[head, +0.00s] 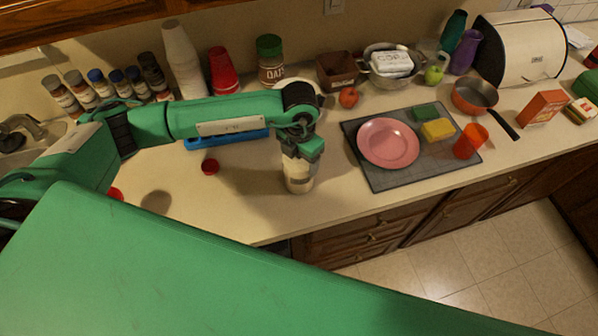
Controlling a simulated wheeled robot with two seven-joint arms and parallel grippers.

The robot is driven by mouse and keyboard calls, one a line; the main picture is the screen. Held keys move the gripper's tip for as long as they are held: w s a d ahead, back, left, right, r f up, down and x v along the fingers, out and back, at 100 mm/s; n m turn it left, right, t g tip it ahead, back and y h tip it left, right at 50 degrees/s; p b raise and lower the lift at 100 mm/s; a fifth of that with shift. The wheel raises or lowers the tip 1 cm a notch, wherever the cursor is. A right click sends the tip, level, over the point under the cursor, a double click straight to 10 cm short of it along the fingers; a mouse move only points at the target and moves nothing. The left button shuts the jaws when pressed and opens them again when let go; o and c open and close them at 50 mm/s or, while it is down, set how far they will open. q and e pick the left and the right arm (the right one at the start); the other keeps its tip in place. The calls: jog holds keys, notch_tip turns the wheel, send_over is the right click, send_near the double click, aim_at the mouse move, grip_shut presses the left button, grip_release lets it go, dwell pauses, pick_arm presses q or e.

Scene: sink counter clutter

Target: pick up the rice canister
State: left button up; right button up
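A pale, see-through canister (299,180) with a light band around it stands upright on the counter, left of the grey mat; it looks like the rice canister, but I cannot read its label. My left gripper (302,153) points down right at its top and hides the rim. I cannot tell whether the fingers are apart, touching the canister or closed on it. My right gripper is not in view.
A pink plate (388,142), yellow sponge (437,130) and orange cup (470,141) are on the grey mat (400,181). A red lid (209,167) and blue tray (228,139) lie to the left. An oats canister (270,62) stands behind my arm. The counter's front edge is close.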

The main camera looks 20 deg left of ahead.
pick_arm(q)
jog(key=c, duration=0.9)
jog(key=shift+r, duration=0.1)
